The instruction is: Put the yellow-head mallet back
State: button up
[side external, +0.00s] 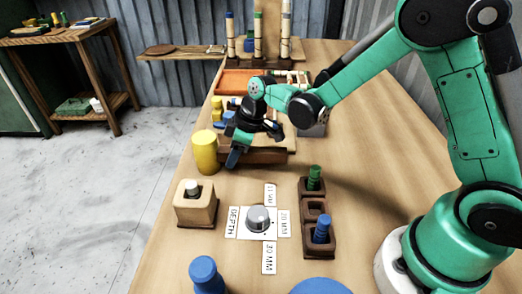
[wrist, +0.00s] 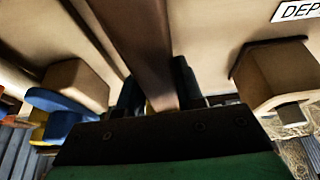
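The yellow-head mallet (side external: 205,152) shows in the side view as an upright yellow cylinder at the left edge of the bench, with its brown handle running right behind my gripper. My gripper (side external: 236,154) points down just right of the yellow head. In the wrist view, the brown handle (wrist: 145,50) passes between the two dark fingers (wrist: 158,95), which look closed on it. Only a sliver of yellow shows behind the fingers. I cannot tell whether the mallet is off the bench.
A block with a white-topped peg (side external: 195,205) stands nearer the camera. A depth dial (side external: 259,219) with labels lies beside it. A dark holder (side external: 316,220) has green and blue pegs. Blue and yellow pieces (side external: 222,113) and an orange tray (side external: 236,82) lie beyond my gripper.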

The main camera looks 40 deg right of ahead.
jog(key=o, duration=0.4)
jog(key=shift+o, duration=0.2)
jog(key=v, duration=1.1)
jog(key=shift+w+r, duration=0.1)
jog(key=shift+r, duration=0.05)
jog(key=r, duration=0.1)
jog(key=m+t+h, duration=0.3)
jog(key=m, duration=0.5)
send_near(255, 150)
jog(key=s+d+r, duration=0.2)
jog(key=s+r, duration=0.1)
jog(key=s, duration=0.1)
jog(key=shift+s+d+f+m+t, duration=0.2)
jog(key=shift+s+f+m+t, duration=0.3)
jog(key=shift+f, duration=0.05)
